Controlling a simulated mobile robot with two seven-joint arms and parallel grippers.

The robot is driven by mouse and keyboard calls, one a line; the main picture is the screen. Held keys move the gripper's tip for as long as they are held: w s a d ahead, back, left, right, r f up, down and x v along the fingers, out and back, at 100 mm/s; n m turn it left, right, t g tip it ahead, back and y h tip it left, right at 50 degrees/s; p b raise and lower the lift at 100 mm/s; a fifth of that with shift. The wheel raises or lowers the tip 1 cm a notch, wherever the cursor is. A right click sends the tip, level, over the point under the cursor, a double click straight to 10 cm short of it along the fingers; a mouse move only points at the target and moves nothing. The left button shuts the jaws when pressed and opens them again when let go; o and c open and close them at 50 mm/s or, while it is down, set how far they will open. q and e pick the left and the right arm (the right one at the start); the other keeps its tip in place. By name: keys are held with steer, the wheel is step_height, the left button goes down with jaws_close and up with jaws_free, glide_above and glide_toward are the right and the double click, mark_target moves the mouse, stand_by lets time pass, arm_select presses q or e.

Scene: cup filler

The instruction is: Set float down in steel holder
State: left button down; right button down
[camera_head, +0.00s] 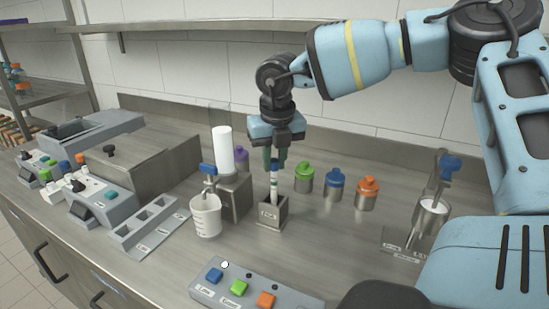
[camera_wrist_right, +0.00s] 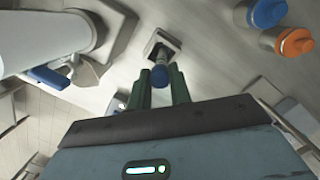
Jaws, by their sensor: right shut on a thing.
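The float (camera_head: 273,180) is a thin white stick with dark bands and a blue top. My right gripper (camera_head: 274,160) is shut on it near its top and holds it upright. The steel holder (camera_head: 272,212) is a small square metal box with a label on its front, standing on the counter. The float's lower end is at the holder's opening; whether it touches the bottom is hidden. In the right wrist view the float's blue top (camera_wrist_right: 159,76) shows between the green fingers, with the holder (camera_wrist_right: 160,45) just beyond it. My left gripper is not in view.
A white beaker (camera_head: 206,215) and a dispenser with a white cylinder (camera_head: 223,150) stand close left of the holder. Green, blue and orange-capped jars (camera_head: 367,193) stand to the right. A button panel (camera_head: 250,289) lies in front.

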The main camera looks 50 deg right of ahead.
steer(key=c, duration=1.7)
jaws_free()
steer(key=shift+f, duration=0.15)
steer(key=o, duration=0.4)
steer(key=r, duration=0.4)
steer(key=s+r, duration=0.1)
steer(key=r, duration=0.3)
steer(key=a+r, duration=0.1)
steer(key=r, duration=0.3)
steer(key=shift+s+r, duration=0.15)
steer(key=shift+s, duration=0.15)
